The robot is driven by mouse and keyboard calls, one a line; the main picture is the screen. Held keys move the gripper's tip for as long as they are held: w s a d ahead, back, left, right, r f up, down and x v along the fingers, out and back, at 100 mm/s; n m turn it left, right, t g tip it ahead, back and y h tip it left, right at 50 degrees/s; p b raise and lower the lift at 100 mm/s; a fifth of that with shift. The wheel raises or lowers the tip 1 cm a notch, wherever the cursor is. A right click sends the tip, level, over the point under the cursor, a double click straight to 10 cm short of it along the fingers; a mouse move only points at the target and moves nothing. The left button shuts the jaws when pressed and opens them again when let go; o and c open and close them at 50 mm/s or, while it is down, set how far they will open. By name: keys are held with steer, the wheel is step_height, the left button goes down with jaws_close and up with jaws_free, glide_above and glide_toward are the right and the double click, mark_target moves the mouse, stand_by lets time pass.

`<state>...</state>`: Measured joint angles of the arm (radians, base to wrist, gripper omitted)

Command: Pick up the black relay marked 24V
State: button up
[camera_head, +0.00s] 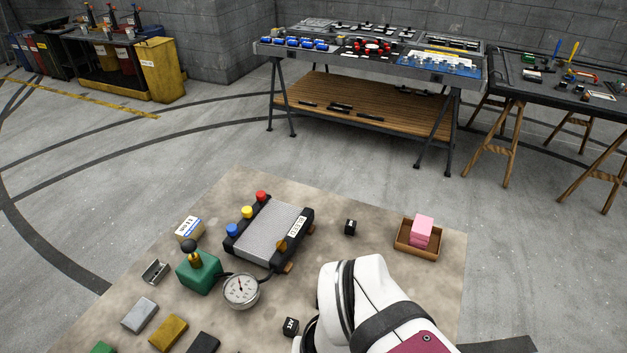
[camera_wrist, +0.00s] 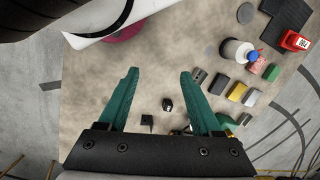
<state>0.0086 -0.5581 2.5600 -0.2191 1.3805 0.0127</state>
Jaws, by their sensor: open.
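Two small black blocks show on the stone-coloured slab. One black block (camera_head: 290,326) lies near the front, close to the left of my white arm, with a white marking on top that may read 24V. The other black block (camera_head: 350,227) stands farther back, with a white label too small to read. In the wrist view, a black block with a white mark (camera_wrist: 167,105) lies between the green fingers of my gripper (camera_wrist: 158,73), with a second dark block (camera_wrist: 147,121) beside the left finger. I cannot tell which matches which. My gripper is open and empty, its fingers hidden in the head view.
A finned unit with coloured knobs (camera_head: 268,232), a gauge (camera_head: 241,290) and a green block with a black knob (camera_head: 198,272) stand left. A wooden tray (camera_head: 404,240) with pink pads is at right. The slab between tray and finned unit is mostly clear.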

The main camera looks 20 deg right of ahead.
mark_target(355, 222)
steer(key=shift+o, duration=0.2)
steer(key=w+d+f+n+h, duration=0.2)
steer(key=w+d+n+h, duration=0.4)
steer(key=w+d+n, duration=0.3)
steer(key=w+d+f+n+h, duration=0.3)
steer(key=w+d+n+h, duration=0.3)
steer(key=w+d, duration=0.35)
steer(key=w+f+n+t, duration=0.2)
steer(key=w+f+n, duration=0.1)
steer(key=w+n, duration=0.1)
steer(key=w+a+f+n+t+h, duration=0.1)
steer(key=w+f+n+t, duration=0.1)
steer(key=w+f+n, duration=0.2)
steer(key=w+a+f+n+t, duration=0.1)
steer(key=w+f+n, duration=0.3)
steer(key=w, duration=0.4)
steer(key=shift+a+f+n+t+h, duration=0.15)
steer(key=shift+n+t+h, duration=0.35)
steer(key=shift+n, duration=0.4)
steer(key=x, duration=0.5)
steer(key=w+x, duration=0.1)
steer(key=x, duration=0.9)
steer(key=shift+w+f, duration=0.15)
steer(key=shift+w, duration=0.15)
jaws_close()
